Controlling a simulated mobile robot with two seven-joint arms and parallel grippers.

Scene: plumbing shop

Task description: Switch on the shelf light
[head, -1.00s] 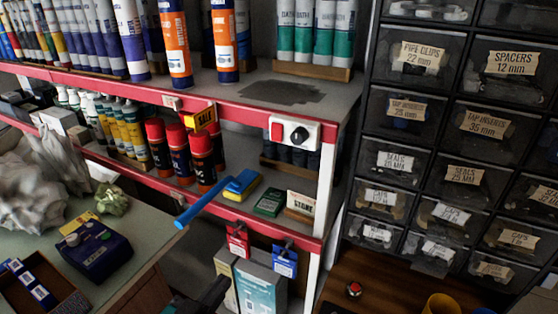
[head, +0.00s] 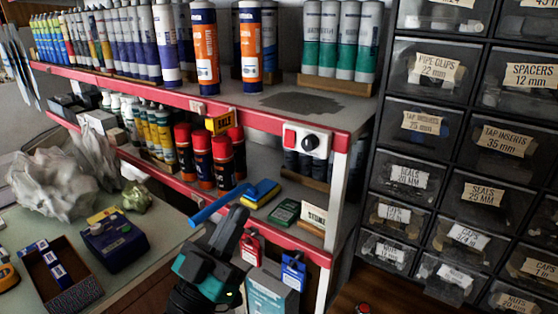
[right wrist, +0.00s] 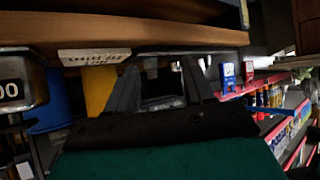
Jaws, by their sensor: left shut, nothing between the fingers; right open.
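A white switch box (head: 306,140) sits on the red front edge of the upper shelf at its right end. It carries a red part on the left and a black round knob on the right. A smaller pale box (head: 197,107) sits further left on the same edge. My left gripper (head: 238,215) is shut and empty, below and left of the switch box and apart from it, in front of the lower shelf. In the right wrist view my right gripper (right wrist: 160,78) is open and empty, just below a brown wooden edge.
Red spray cans (head: 203,158), a blue-handled brush (head: 235,198) and a green box (head: 284,212) stand or lie on the lower shelf. Red and blue tags (head: 293,270) hang below it. Labelled drawers (head: 425,125) fill the right side. A workbench (head: 160,228) is at left.

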